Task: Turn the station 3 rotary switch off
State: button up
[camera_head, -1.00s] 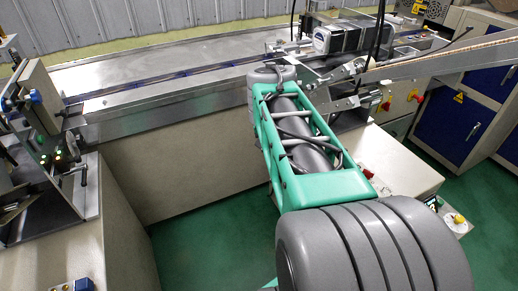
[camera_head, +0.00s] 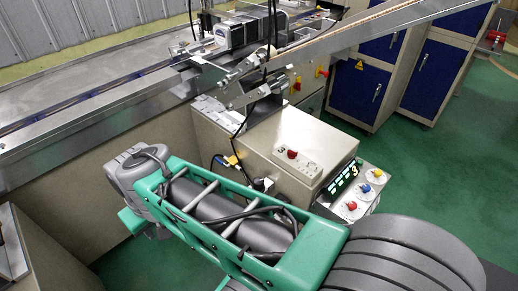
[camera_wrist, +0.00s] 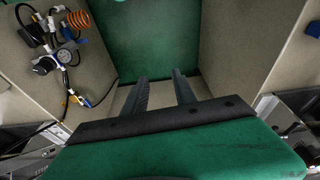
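A plate marked 3 (camera_head: 297,163) lies on the top of the beige machine cabinet (camera_head: 247,138) in the head view. A small red rotary switch (camera_head: 292,153) sits on this plate; its exact setting is too small to read. My gripper (camera_wrist: 161,77) shows in the wrist view with its two dark fingers apart and nothing between them. It points toward green floor between beige walls, away from the switch. In the head view my arm's links cross below the cabinet, and my gripper's fingers cannot be made out.
A side panel with lit displays (camera_head: 342,182) carries a red knob (camera_head: 351,205), a blue knob (camera_head: 366,188) and a yellow knob (camera_head: 378,173). Cables (camera_wrist: 65,50) hang at upper left in the wrist view. A slanted metal chute (camera_head: 370,38) rises above the cabinet. Green floor (camera_head: 440,180) is clear at right.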

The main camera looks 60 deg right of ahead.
aim_at(291, 154)
jog(key=u, duration=1.2)
jog(key=k, duration=1.25)
jog(key=z, duration=1.4)
jog(key=i, duration=0.5)
